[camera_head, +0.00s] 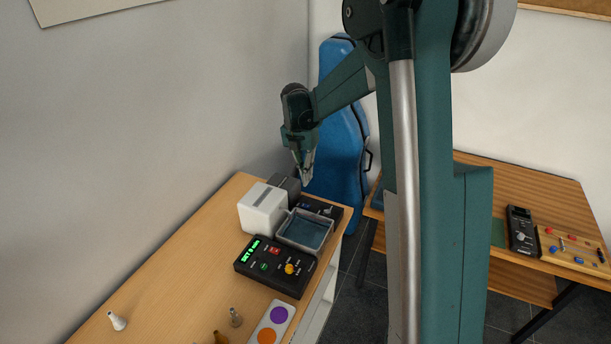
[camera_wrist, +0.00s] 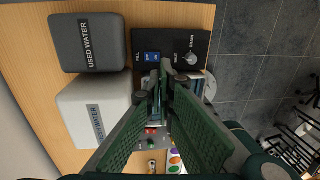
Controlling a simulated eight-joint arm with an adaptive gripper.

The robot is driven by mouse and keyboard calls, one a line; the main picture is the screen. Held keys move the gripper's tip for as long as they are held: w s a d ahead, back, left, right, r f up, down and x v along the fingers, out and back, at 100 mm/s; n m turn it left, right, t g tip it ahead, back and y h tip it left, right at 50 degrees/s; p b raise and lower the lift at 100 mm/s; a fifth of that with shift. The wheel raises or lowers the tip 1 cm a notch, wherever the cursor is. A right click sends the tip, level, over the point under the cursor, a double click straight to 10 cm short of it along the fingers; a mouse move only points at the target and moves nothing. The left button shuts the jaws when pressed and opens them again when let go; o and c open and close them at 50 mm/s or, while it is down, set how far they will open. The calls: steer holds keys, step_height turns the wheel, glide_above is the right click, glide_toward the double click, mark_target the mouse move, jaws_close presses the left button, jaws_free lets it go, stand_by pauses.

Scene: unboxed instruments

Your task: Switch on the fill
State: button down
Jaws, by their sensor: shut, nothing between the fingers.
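The black panel (camera_wrist: 172,40) lies near the table's edge; it also shows behind the tray in the head view (camera_head: 333,211). It carries a blue rocker switch (camera_wrist: 152,56) beside the printed word FILL. To its right is a grey knob (camera_wrist: 190,59) with the word DRAIN beyond it. My gripper (camera_head: 306,181) is shut and empty, pointing down above the panel. In the wrist view its fingertips (camera_wrist: 159,76) appear just below the blue switch, covering part of the panel. I cannot tell which way the switch is set.
A dark grey USED WATER box (camera_wrist: 88,42) and a white box (camera_wrist: 92,108) stand left of the panel. A grey-rimmed tray (camera_head: 282,236) is in front, then a black control box (camera_head: 275,266) with a green display. A second table (camera_head: 545,185) stands right.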

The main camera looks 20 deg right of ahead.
mark_target(309, 206)
steer(key=f, duration=0.7)
steer(key=s+d+f, duration=0.1)
steer(key=f, duration=0.3)
steer(key=shift+f, duration=0.35)
steer(key=shift+s+d+f+t+y+b, duration=0.2)
steer(key=shift+f+t+y+b, duration=0.1)
steer(key=shift+f+b, duration=0.25)
steer(key=shift+r, duration=0.2)
steer(key=shift+w, duration=0.1)
steer(key=shift+w+a, duration=0.15)
steer(key=shift+a, duration=0.05)
steer(key=shift+w+a+r, duration=0.25)
steer(key=shift+w+a, duration=0.1)
steer(key=shift+r, duration=0.1)
